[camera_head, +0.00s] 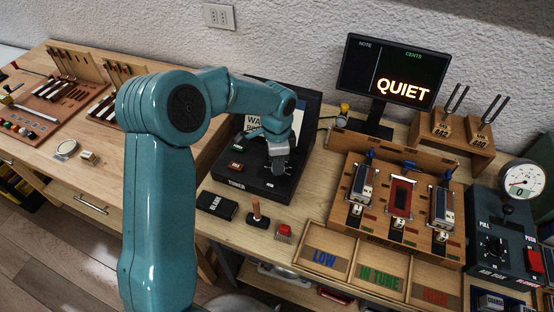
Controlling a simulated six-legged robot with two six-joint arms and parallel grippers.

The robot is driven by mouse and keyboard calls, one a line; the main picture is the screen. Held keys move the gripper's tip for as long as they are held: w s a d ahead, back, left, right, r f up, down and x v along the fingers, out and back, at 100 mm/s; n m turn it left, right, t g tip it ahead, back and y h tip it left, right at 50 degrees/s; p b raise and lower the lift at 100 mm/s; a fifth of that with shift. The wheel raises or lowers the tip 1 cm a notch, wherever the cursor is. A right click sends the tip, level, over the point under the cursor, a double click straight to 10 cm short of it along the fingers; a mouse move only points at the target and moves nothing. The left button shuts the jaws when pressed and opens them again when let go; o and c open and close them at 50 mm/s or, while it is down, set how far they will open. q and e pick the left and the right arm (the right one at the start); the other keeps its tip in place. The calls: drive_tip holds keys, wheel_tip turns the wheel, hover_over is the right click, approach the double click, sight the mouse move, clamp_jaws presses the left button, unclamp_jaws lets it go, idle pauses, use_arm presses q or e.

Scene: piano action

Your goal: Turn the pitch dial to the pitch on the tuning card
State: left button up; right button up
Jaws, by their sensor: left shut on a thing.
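My left arm reaches across to the black tuner box (237,180). My left gripper (279,167) points down at the right part of the box's top and is shut on the pitch dial there, which the fingers mostly hide. A white card with black print (254,121) stands at the back of the box. My arm covers much of it, and I cannot read a pitch on it. The monitor (392,80) reads QUIET, with its NOTE and CENTS fields blank. My right gripper is not in view.
Two tuning forks, marked 442 (456,98) and 440 (491,112), stand on wooden blocks at the back right. A wooden reed rack (348,228) and sorting trays (328,248) lie to the right. A black block (217,207) and a red button (284,232) lie in front.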

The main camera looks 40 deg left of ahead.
use_arm(q)
drive_tip(key=shift+a, duration=0.1)
drive_tip(key=o, duration=1)
wheel_tip(320, 180, up, 16)
drive_tip(key=shift+r, duration=0.25)
drive_tip(key=shift+s, duration=0.1)
